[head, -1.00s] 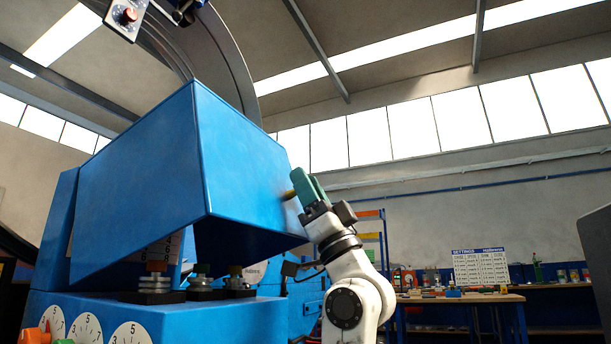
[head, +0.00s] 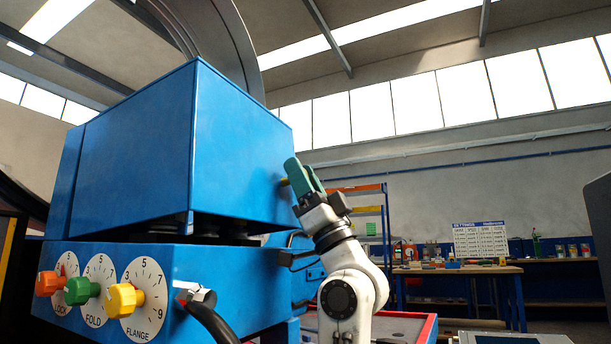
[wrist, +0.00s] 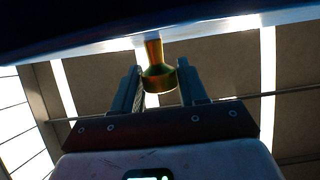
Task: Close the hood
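The blue hood (head: 135,150) is a large box-like cover over the blue machine body (head: 240,290). It is lowered almost level, with a dark narrow gap under its front edge. A small brass knob (head: 284,182) sticks out from the hood's right side. The wrist view shows the knob (wrist: 158,68) between the two fingers, its wide end seeming to touch both. My gripper (head: 300,178), with green fingers, is shut on the knob at the hood's right side. The fingers (wrist: 160,85) also show in the wrist view. The knob's far contact is partly hidden in the head view.
Orange, green and yellow dial knobs (head: 82,291) stand out from the machine's front. A black hose with a metal fitting (head: 200,302) hangs beside them. A workbench (head: 460,270) and shelf rack are behind at right. Open air lies right of my arm.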

